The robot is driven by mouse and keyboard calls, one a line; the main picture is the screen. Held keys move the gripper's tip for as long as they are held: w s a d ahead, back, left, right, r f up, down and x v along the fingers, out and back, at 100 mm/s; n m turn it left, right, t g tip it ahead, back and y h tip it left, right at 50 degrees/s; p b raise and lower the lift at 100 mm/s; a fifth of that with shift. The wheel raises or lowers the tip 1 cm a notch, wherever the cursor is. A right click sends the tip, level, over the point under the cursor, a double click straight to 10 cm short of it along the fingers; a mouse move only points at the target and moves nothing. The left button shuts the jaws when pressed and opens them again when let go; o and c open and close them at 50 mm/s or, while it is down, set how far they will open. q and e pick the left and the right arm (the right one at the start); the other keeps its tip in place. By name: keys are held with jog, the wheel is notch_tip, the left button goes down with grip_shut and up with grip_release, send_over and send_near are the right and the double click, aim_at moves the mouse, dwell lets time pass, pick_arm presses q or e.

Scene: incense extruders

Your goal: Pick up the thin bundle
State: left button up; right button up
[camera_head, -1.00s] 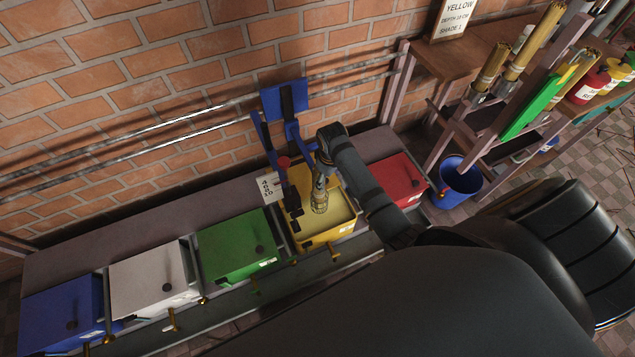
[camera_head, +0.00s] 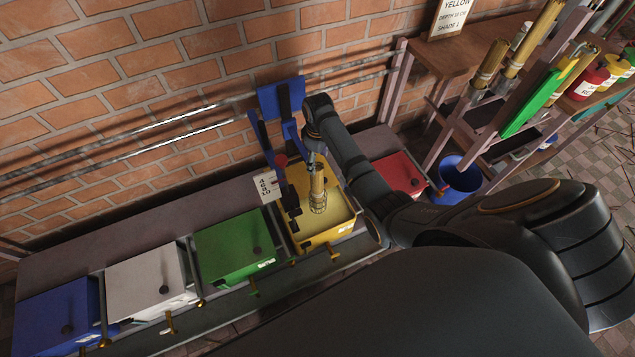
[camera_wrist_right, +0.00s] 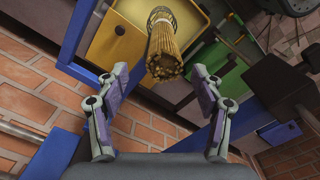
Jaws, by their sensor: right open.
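A bundle of thin tan sticks (camera_head: 317,188) stands roughly upright in the open yellow box (camera_head: 324,238), its lower end in a wire-like cage. In the right wrist view the bundle (camera_wrist_right: 165,48) shows end-on, just beyond and between the fingertips. My right gripper (camera_head: 313,150) is above the bundle's top end in the head view. In the right wrist view its two fingers (camera_wrist_right: 160,72) are spread apart with nothing held between them. Other bundles (camera_head: 490,65) stand in the rack at the right; I cannot tell which is thinnest. My left gripper is not in view.
A blue fixture (camera_head: 282,98) with a red knob stands close behind the yellow box. Closed green (camera_head: 235,245), white (camera_head: 150,282), blue (camera_head: 55,315) and red (camera_head: 398,178) boxes line the bench. A blue bucket (camera_head: 460,182) stands right of the red box. A brick wall is behind.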

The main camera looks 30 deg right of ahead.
aim_at(318, 166)
jog(key=f, duration=0.5)
jog(key=shift+s+a+b, duration=0.2)
jog(key=shift+b, duration=0.1)
jog(key=shift+r, duration=0.1)
grip_shut()
